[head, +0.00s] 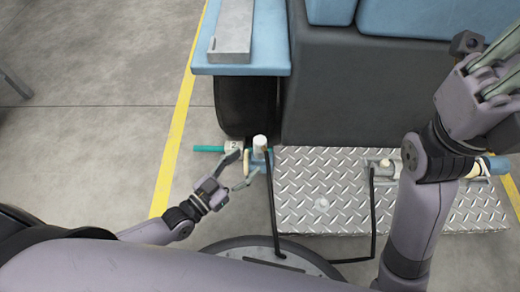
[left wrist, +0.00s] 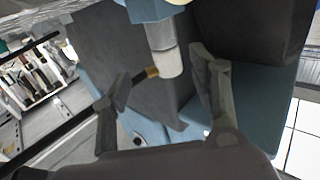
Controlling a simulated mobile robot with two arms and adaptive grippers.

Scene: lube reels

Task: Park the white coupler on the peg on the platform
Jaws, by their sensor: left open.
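The white coupler (head: 260,142) stands upright on a blue fitting (head: 257,165) near the platform's left corner. A black hose runs down beside it. In the left wrist view the white coupler (left wrist: 169,62) appears between my spread fingers. My left gripper (head: 240,170) is open beside it at its left; whether it touches is unclear. A small pale peg-like piece (head: 321,204) stands on the diamond-plate platform (head: 345,190); its exact shape is hard to make out. My right gripper (head: 502,75) is raised at the upper right, its jaw gap unclear.
A second fitting (head: 386,165) with a hose lies on the platform's right part, partly behind my right arm. A dark cabinet (head: 350,100) and a blue ledge (head: 243,68) with a grey box (head: 232,32) stand behind. A teal bar (head: 208,149) sticks out left.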

